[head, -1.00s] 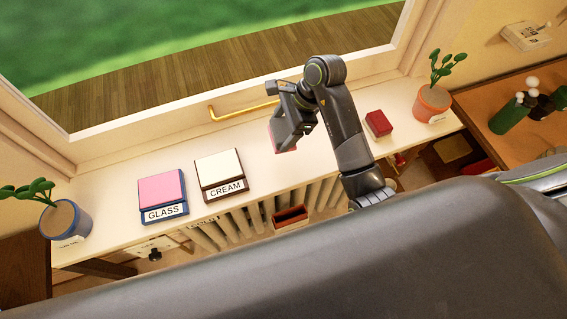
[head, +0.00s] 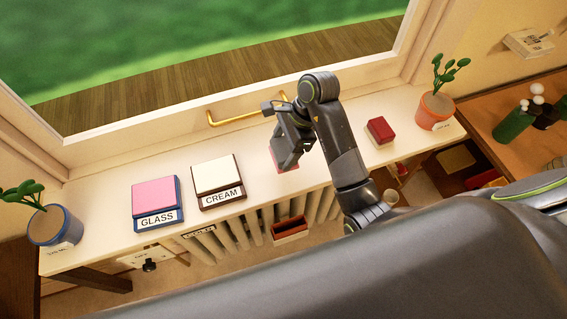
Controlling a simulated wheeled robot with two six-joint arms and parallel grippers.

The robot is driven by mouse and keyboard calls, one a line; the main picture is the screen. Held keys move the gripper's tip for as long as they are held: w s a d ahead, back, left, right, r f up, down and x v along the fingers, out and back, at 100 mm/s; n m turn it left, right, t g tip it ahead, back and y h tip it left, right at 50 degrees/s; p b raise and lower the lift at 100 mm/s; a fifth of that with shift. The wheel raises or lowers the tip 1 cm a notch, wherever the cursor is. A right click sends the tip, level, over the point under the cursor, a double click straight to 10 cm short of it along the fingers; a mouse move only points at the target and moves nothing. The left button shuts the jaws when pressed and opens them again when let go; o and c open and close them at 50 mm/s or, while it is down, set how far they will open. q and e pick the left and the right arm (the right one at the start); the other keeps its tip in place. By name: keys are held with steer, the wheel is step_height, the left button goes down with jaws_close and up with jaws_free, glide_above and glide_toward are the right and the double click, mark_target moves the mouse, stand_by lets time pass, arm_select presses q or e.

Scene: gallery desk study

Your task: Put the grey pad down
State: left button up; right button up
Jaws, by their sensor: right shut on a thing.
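My right gripper (head: 287,160) is low over the pale sill (head: 330,170), right of the CREAM pad. It is shut on a flat pad (head: 291,168) that is mostly hidden by the jaws. Only a pinkish-red part shows; I cannot make out a grey face. I cannot tell whether this pad touches the sill. A pink pad lies on a blue base (head: 158,218) labelled GLASS, and a cream pad lies on a brown base (head: 222,199) labelled CREAM. My left gripper is not in view.
A small red block (head: 380,130) lies right of my right arm. Potted plants stand at the left end (head: 55,226) and right end (head: 436,110) of the sill. A yellow handle (head: 230,120) is on the window frame behind. A radiator (head: 245,229) and a red-brown box (head: 290,228) are below.

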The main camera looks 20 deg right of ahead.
mark_target(284, 159)
steer(key=shift+f+b, duration=0.55)
steer(key=shift+f, duration=0.35)
step_height(284, 159, down, 3)
steer(key=shift+r+b, duration=0.1)
steer(key=shift+b, duration=0.8)
steer(key=shift+f, duration=0.3)
steer(key=o, duration=0.6)
steer(key=shift+f, duration=0.1)
steer(key=shift+c, duration=0.2)
steer(key=o, duration=0.4)
steer(key=shift+o, duration=0.2)
